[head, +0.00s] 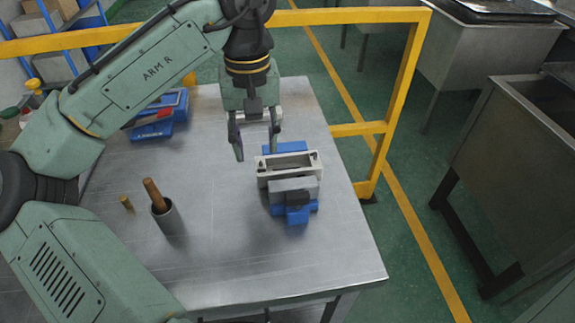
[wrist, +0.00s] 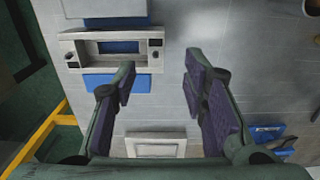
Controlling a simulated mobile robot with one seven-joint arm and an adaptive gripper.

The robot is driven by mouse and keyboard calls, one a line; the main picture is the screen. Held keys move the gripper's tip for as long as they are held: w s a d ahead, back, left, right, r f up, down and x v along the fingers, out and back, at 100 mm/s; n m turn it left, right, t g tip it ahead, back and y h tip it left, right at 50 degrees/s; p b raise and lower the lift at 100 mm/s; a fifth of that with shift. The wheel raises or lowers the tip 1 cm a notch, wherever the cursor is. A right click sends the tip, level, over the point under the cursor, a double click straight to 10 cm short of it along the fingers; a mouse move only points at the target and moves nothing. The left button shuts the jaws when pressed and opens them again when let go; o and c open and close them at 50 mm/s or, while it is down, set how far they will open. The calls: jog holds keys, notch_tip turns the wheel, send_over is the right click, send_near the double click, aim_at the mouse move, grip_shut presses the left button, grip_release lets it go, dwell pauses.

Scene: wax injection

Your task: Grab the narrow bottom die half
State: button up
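My gripper (head: 256,153) hangs over the table, fingers down and spread apart, with nothing between them; its open fingers also show in the wrist view (wrist: 158,78). A pale rectangular piece (head: 268,114) lies on the table behind my gripper; in the wrist view it appears as a pale rectangular block (wrist: 156,145) between the finger bases, partly covered by my gripper. A cream open frame (head: 289,168) sits on a blue fixture (head: 297,215) with a grey block (head: 293,190), right of my gripper; the frame (wrist: 112,51) is upper left in the wrist view. I cannot tell which piece is the narrow bottom die half.
The metal table (head: 235,240) is clear at the front. A grey cup (head: 170,218) with a brown-handled tool and a small brass-coloured cylinder (head: 127,203) stand at left. A blue-and-red object (head: 160,115) lies at back left. A yellow rail (head: 395,95) runs behind and right.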

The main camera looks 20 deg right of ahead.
aim_at(261, 163)
jog(key=shift+w+d+f+p, duration=0.15)
jog(key=shift+f+p, duration=0.2)
jog(key=shift+f, duration=1.05)
jog(key=shift+d+f+p, duration=0.15)
jog(key=shift+f+p, duration=0.2)
jog(key=shift+f, duration=1)
jog(key=shift+c, duration=0.5)
grip_shut()
jog(key=shift+r, duration=0.1)
